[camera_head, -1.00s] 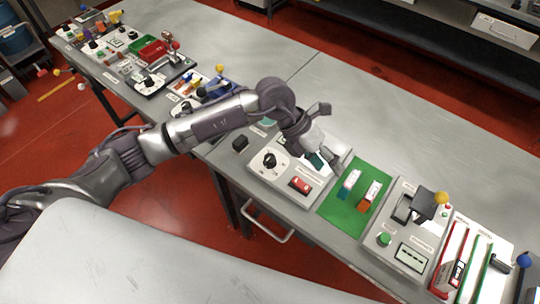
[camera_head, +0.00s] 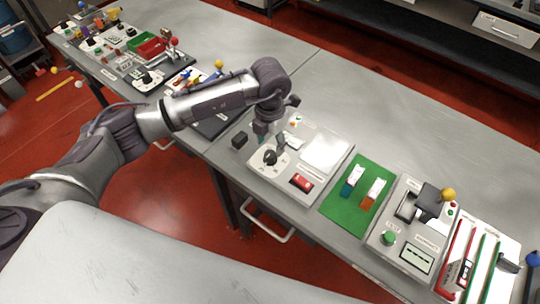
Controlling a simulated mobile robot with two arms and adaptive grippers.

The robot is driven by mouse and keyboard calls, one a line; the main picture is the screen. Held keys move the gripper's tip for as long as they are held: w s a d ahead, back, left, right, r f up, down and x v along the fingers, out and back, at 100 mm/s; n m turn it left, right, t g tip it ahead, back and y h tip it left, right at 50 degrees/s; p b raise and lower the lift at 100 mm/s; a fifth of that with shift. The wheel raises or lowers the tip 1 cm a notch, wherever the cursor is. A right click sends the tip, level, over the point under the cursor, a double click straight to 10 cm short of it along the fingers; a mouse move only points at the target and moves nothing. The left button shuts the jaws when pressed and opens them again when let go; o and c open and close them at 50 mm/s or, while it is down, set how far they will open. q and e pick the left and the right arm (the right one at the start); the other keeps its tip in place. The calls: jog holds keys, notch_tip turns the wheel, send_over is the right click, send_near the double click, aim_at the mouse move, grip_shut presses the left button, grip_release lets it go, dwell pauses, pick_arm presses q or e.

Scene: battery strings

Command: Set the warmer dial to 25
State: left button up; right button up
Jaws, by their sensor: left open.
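The warmer panel (camera_head: 262,170) is a light grey box on the table with a white plate (camera_head: 326,152), a red rocker switch (camera_head: 301,182) and a black round dial (camera_head: 269,157). The dial's scale and numbers are too small to read. My left gripper (camera_head: 270,144) points down just above and behind the dial, with its fingers open. I cannot tell whether a finger touches the dial. The gripper hides part of the panel's far left corner. My right gripper is not in view.
A green mat (camera_head: 346,212) with two small blocks lies right of the panel. Beyond it is a grey box (camera_head: 385,236) with a yellow-knobbed lever and a green button. A small black block (camera_head: 239,140) sits left of the panel.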

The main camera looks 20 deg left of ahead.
aim_at(270, 154)
pick_arm(q)
jog(key=shift+f, duration=0.35)
jog(key=shift+f, duration=0.15)
jog(key=shift+f+b, duration=1.65)
jog(key=shift+b, duration=0.1)
jog(key=c, duration=0.9)
jog(key=n, duration=0.2)
jog(key=shift+r+n+p, duration=0.1)
jog(key=shift+n+p, duration=0.25)
jog(key=shift+n, duration=0.05)
jog(key=shift+c, duration=0.2)
jog(key=n, duration=0.3)
